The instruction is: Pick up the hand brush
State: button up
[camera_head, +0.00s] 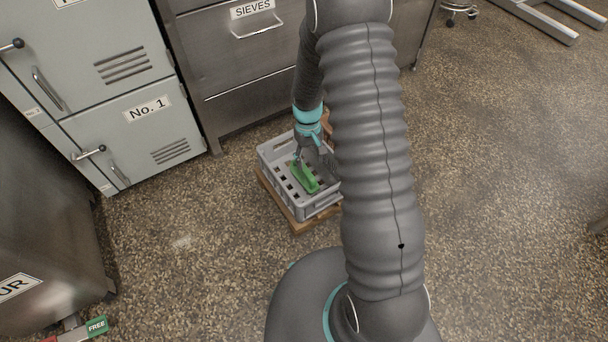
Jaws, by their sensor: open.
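A green hand brush (305,179) lies inside a grey plastic crate (313,209), in its left part. My gripper (305,163) reaches down into the crate from above, at the upper end of the brush. Its jaws are open. One finger appears close to the brush, but I cannot tell if it touches. My arm hides the right side of the crate and part of the gripper.
The crate stands on a low wooden dolly or pallet (298,226) on the speckled floor. Behind it are steel drawers marked SIEVES (253,10) and a grey locker marked No. 1 (131,127). A steel bin (45,215) stands at left.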

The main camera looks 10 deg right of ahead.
jog(key=w+f, duration=0.2)
jog(key=n+t, duration=0.2)
send_over(304, 167)
notch_tip(304, 167, down, 6)
jog(key=shift+d+r, duration=0.1)
jog(key=shift+f, duration=3.35)
grip_shut()
